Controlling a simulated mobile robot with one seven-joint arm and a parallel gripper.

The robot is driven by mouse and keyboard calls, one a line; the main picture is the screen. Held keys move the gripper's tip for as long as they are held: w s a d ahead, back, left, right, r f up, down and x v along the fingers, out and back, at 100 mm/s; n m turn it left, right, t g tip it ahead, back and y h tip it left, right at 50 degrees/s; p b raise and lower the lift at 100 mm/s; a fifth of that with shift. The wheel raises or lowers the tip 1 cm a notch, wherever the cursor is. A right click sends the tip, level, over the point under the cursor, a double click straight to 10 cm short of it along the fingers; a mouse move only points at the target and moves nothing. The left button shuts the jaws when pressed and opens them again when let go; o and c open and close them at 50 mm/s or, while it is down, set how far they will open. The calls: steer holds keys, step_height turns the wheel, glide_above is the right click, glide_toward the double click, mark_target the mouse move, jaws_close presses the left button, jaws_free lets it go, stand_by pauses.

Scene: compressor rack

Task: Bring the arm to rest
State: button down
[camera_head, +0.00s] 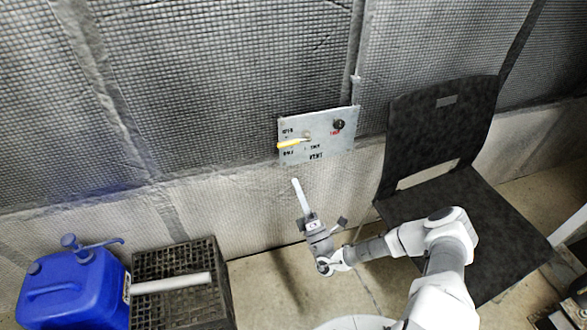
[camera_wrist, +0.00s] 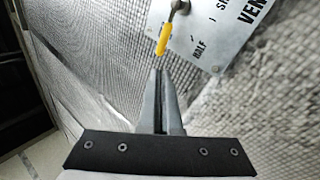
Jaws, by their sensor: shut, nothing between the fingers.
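My gripper (camera_head: 297,184) is at the end of my arm, in front of the lower wall and below a grey panel (camera_head: 343,147). Its fingers are shut and empty, and in the wrist view the closed fingertips (camera_wrist: 159,74) point toward the wall. The panel carries a yellow-handled lever (camera_head: 291,143) that points left, and a dark knob at its upper right. In the wrist view the yellow handle (camera_wrist: 163,40) lies just beyond the fingertips in the picture, and a gap shows between them. My arm reaches in from the lower right, bent at the elbow.
A black chair (camera_head: 440,120) stands to the right, close behind my arm. A blue jug (camera_head: 75,290) and a dark crate (camera_head: 215,300) with a pale cylinder (camera_head: 172,283) across it stand at lower left. Floor shows between crate and arm.

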steer(key=shift+a+v, duration=0.15)
steer(key=shift+v, duration=0.95)
steer(key=shift+a+v, duration=0.15)
steer(key=shift+v, duration=1)
steer(key=shift+s, duration=0.1)
